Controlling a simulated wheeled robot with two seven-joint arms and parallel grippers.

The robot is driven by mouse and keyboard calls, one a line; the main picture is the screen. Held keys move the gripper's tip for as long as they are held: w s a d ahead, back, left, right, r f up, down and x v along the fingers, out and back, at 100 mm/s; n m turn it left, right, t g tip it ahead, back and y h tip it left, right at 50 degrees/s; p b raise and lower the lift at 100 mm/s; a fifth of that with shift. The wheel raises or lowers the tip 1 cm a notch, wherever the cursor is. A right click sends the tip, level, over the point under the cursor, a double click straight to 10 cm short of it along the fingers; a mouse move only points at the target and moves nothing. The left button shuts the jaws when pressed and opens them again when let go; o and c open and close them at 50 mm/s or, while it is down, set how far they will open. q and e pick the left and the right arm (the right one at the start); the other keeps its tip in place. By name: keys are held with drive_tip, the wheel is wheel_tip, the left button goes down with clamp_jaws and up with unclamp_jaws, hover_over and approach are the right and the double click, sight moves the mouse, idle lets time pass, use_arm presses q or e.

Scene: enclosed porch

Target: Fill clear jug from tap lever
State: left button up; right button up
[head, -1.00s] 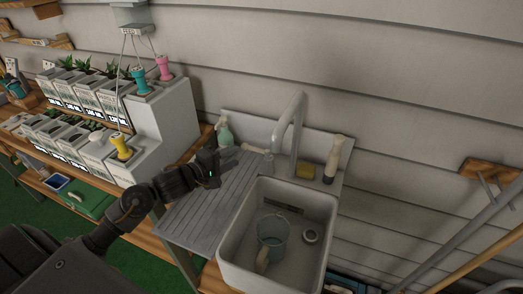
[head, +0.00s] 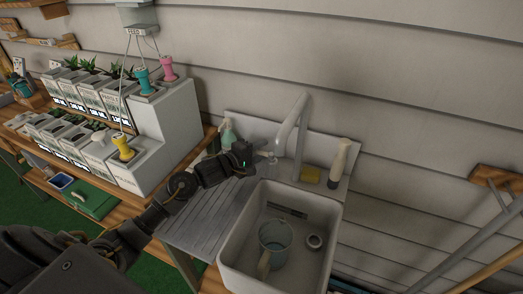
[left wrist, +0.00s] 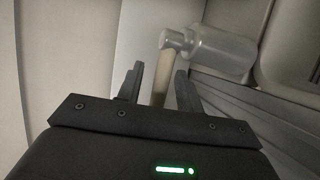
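The clear jug (head: 274,240) stands in the sink (head: 233,246), its pale handle toward the front. The curved grey tap (head: 290,124) rises behind the sink. My left gripper (head: 259,157) is at the tap's lever, left of the spout; it hides most of the lever in the head view. In the left wrist view the pale lever (left wrist: 160,77) lies between the two fingers of my left gripper (left wrist: 160,84). The fingers are open, with a gap visible on each side of the lever. My right gripper is out of view.
The ribbed drainboard (head: 205,215) is clear.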

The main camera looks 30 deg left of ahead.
use_arm(q)
drive_tip(key=shift+w+d+f, duration=0.1)
drive_tip(key=shift+w+d, duration=0.05)
drive_tip(key=shift+w, duration=0.25)
drive_tip(key=shift+c, duration=0.4)
clamp_jaws()
